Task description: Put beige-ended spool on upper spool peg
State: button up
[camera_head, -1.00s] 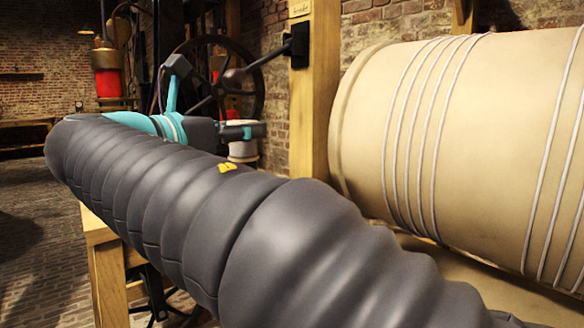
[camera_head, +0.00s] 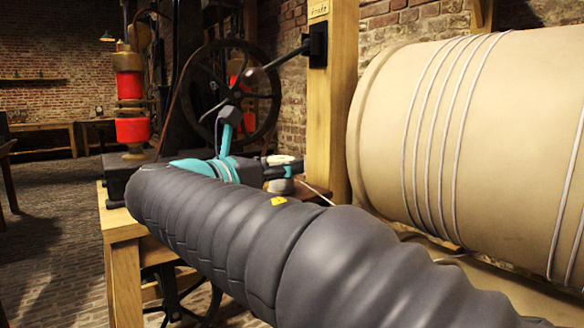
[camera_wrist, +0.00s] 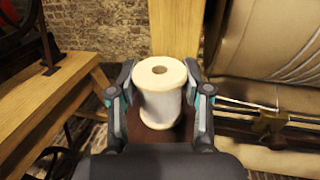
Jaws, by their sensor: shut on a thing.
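The beige-ended spool (camera_wrist: 160,104) is upright between the two fingers of my gripper (camera_wrist: 160,98) in the wrist view. It has cream ends, a white wound middle and a hole in its top. The fingers are shut on its sides. In the head view the spool (camera_head: 284,183) shows only in part beyond my gripper (camera_head: 270,172), left of the wooden post (camera_head: 331,120). My arm hides much of the space below. I cannot make out the upper spool peg for certain in either view.
A large beige drum wound with cord (camera_head: 480,130) fills the right. A black bracket with a knobbed lever (camera_head: 317,45) is on the post. A dark spoked wheel (camera_head: 275,95) stands behind my gripper. A wooden bench (camera_head: 122,232) is at left. A brick wall is behind.

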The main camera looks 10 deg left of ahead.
jog(key=shift+f, duration=0.1)
jog(key=o, duration=1)
jog(key=shift+s+a, duration=0.1)
jog(key=shift+s, duration=0.05)
jog(key=v, duration=1.1)
jog(key=shift+s, duration=0.35)
